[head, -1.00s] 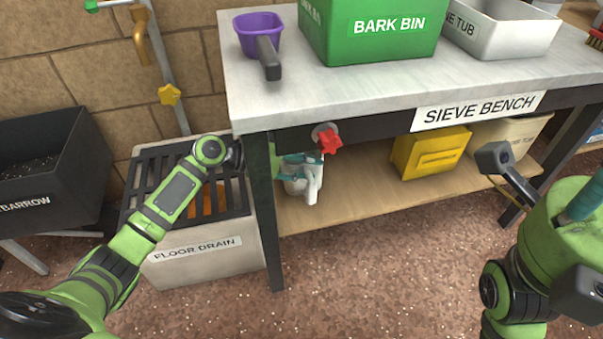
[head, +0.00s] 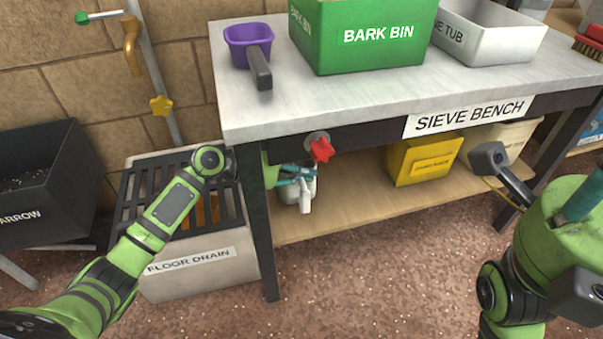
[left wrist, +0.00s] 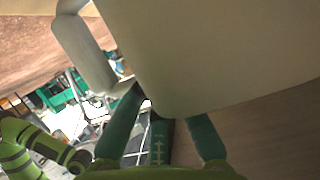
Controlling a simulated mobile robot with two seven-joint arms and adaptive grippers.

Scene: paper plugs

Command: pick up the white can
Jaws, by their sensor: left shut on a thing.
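The white can (head: 305,197) is under the sieve bench, just behind its front left leg. My left gripper (head: 303,174) reaches in from the left behind that leg, and its teal fingers are shut on the can's upper part. In the left wrist view the can (left wrist: 215,50) fills the top, with its handle or spout at left, and the gripper (left wrist: 167,112) has a finger on either side of its near edge. I cannot tell whether the can touches the shelf. My right gripper shows only in part at the right edge; its fingertips are not clear.
A red star knob (head: 321,150) sticks out above the can. A yellow box (head: 408,163) stands further right on the lower shelf (head: 345,205). The floor drain box (head: 205,265) is left of the leg.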

